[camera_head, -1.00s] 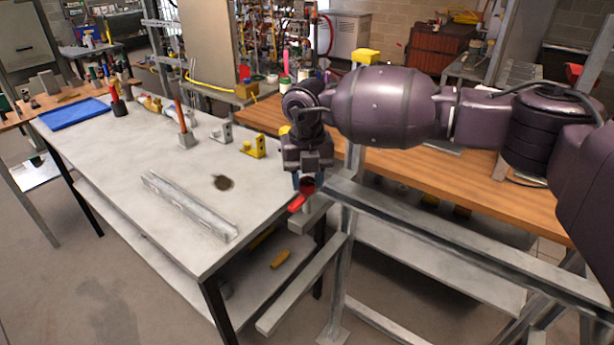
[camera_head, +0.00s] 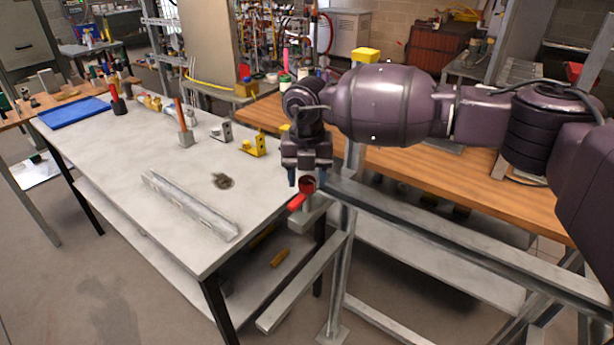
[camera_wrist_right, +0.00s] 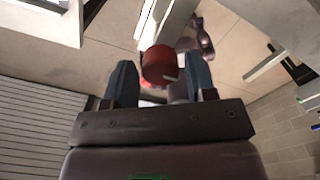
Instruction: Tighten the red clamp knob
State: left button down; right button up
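The red clamp knob (camera_head: 307,184) sits at the end of a grey metal beam, beside the right corner of the grey table. A red lever-like part reaches down and left from it. In the right wrist view the knob (camera_wrist_right: 160,65) is a round red shape between the two blue fingertips. My right gripper (camera_head: 307,180) is open, pointing down, with one finger on either side of the knob. In the wrist view a narrow gap shows on each side of the knob (camera_wrist_right: 160,65). My left gripper is not in view.
The grey table (camera_head: 110,160) holds a metal angle bar (camera_head: 188,204), a yellow bracket (camera_head: 254,147), a grey bracket (camera_head: 222,132) and a blue mat (camera_head: 74,111). Grey frame beams (camera_head: 440,238) run right of the knob, in front of a wooden bench (camera_head: 480,190).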

aim_at(307, 179)
jog(key=shift+o, duration=0.8)
jog(key=shift+r, duration=0.5)
notch_tip(307, 179, up, 8)
jog(key=shift+r+b, duration=0.1)
jog(key=shift+b, duration=0.35)
jog(key=shift+r, duration=0.75)
jog(key=shift+s, duration=0.1)
